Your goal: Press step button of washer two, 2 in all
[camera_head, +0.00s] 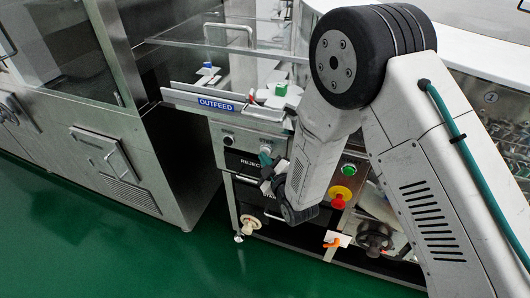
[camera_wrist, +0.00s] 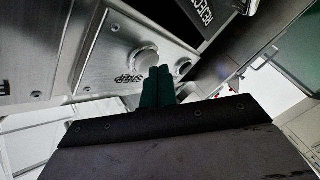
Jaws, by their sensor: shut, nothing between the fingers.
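In the wrist view a pale metal panel (camera_wrist: 98,62) carries a round silver button (camera_wrist: 142,57) with the word STEP beside it, seen upside down. My gripper (camera_wrist: 158,72) has its dark green fingers together, empty. Their tips overlap the lower right edge of the button in the picture; I cannot tell whether they touch it. In the head view my gripper (camera_head: 266,158) is at the front panel (camera_head: 240,131), right of a dark round control (camera_head: 228,140).
A second round control (camera_wrist: 183,66) sits close right of the fingers. In the head view a green button (camera_head: 348,169) and a red emergency knob on yellow (camera_head: 339,198) are right of my wrist. A REJECT panel (camera_head: 249,163) lies below. Green floor (camera_head: 150,255) is clear at left.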

